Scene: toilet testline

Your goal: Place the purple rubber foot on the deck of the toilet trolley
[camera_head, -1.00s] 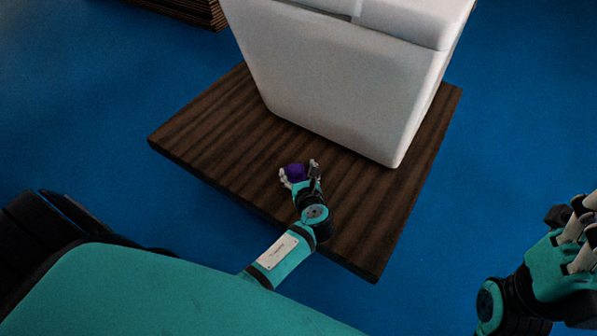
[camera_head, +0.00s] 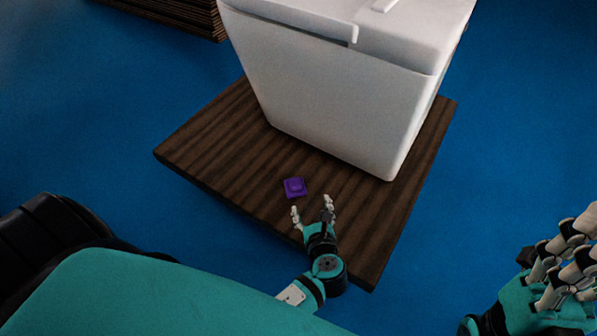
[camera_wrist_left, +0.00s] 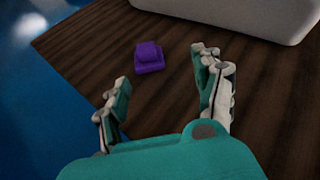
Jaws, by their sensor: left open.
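The purple rubber foot (camera_head: 295,188) lies on the dark wooden deck of the toilet trolley (camera_head: 215,150), in front of the white toilet. It also shows in the left wrist view (camera_wrist_left: 149,58), flat on the deck and beyond my fingertips. My left gripper (camera_head: 312,208) is open and empty, just nearer to me than the foot and apart from it. Its spread fingers show in the left wrist view (camera_wrist_left: 160,85). My right gripper (camera_head: 570,245) is at the right edge, away from the trolley; its fingers are spread and nothing shows in them.
The white toilet (camera_head: 330,95) stands on the far part of the deck. A stack of dark wooden boards (camera_head: 180,15) is at the back left. Blue floor (camera_head: 90,120) lies clear around the trolley. The deck left of the foot is bare.

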